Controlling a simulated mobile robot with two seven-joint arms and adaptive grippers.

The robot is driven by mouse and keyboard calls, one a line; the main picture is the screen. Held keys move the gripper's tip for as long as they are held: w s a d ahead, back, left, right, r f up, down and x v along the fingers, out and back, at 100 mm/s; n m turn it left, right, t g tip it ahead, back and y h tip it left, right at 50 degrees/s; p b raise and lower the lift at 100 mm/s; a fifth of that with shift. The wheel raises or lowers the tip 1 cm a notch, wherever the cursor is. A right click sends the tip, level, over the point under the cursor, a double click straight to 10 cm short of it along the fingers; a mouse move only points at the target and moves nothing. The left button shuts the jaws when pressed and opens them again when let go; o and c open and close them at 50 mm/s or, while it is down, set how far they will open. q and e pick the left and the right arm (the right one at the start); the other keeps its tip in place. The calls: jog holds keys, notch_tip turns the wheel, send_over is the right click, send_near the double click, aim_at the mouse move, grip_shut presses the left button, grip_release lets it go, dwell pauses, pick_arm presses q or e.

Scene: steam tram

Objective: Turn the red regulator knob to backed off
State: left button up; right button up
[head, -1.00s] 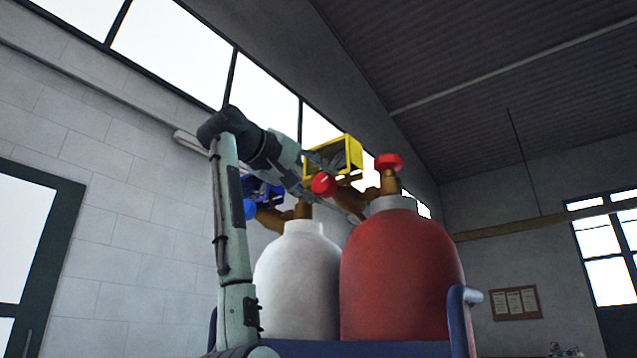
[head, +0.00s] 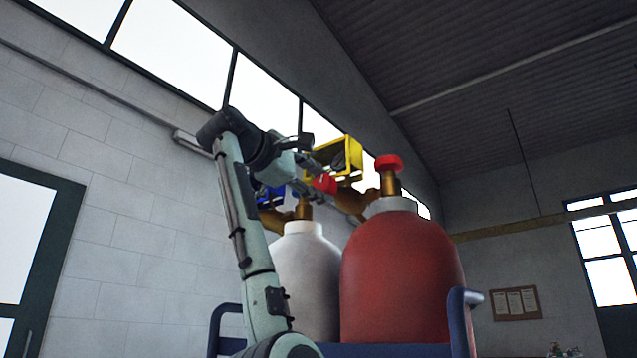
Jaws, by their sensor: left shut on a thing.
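The red regulator knob (head: 325,184) sticks out at the near end of the brass regulator (head: 349,199), below the yellow gauge frame (head: 347,157). My left gripper (head: 317,178) comes in from the left and is shut on this knob, its fingers partly covering it. The knob's markings and exact turn angle cannot be made out. The regulator joins the brass valve of the red cylinder (head: 400,275), which has a separate red handwheel (head: 388,162) on top. My right gripper is not in view.
A white cylinder (head: 308,265) stands left of the red one, with a blue gauge frame (head: 271,196) partly behind my left arm. Both cylinders stand in a blue trolley (head: 466,298). A block wall with windows is behind. Open space lies right of the trolley.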

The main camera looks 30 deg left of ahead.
pick_arm(q)
jog(key=shift+n, duration=0.6)
jog(key=o, duration=1.2)
jog(key=shift+c, duration=0.2)
jog(key=s+a, duration=0.1)
jog(key=s, duration=1.1)
jog(key=shift+a, duration=0.35)
